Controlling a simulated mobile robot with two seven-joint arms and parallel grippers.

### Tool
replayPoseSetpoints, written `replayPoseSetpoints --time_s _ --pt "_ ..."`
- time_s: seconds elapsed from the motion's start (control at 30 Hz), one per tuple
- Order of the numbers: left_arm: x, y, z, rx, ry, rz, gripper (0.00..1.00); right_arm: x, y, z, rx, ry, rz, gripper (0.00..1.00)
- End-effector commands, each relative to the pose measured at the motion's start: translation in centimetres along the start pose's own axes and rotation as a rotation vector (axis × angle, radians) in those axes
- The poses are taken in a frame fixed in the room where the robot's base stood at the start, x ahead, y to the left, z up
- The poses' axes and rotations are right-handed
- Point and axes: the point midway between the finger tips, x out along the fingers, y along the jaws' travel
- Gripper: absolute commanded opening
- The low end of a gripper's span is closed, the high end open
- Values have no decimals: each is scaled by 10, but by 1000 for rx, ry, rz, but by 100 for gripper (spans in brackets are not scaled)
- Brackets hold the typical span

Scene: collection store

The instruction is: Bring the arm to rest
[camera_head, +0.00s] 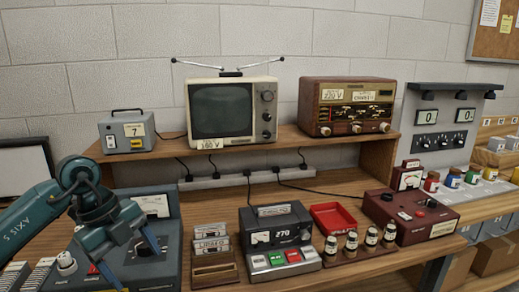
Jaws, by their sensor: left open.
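My left arm, teal, comes in from the left edge and bends downward at the front left. My left gripper (130,258) points down with its fingers apart. No object shows between the fingers. It is in front of or over a dark blue-grey device with a dial (153,205) and hides part of that device. I cannot tell the exact gap between the gripper and the device. My right gripper is not in view.
A wooden bench (350,270) carries a cassette rack (210,242), a black meter unit (277,228), a red tray (333,216), several small jars (352,243) and a dark red device (412,217). A raised shelf behind holds a television (232,110), a radio (346,105) and a grey box (127,132).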

Motion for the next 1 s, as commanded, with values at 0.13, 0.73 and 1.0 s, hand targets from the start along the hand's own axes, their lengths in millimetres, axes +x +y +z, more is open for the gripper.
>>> replayPoseSetpoints --time_s 0.13,0.73,1.0 --pt "53 -16 -70 187 319 -139 74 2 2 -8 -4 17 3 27" --pt "118 -28 -132 -765 936 -1395 74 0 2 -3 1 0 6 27" --pt "244 90 -97 -1462 498 -1141 74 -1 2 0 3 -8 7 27"
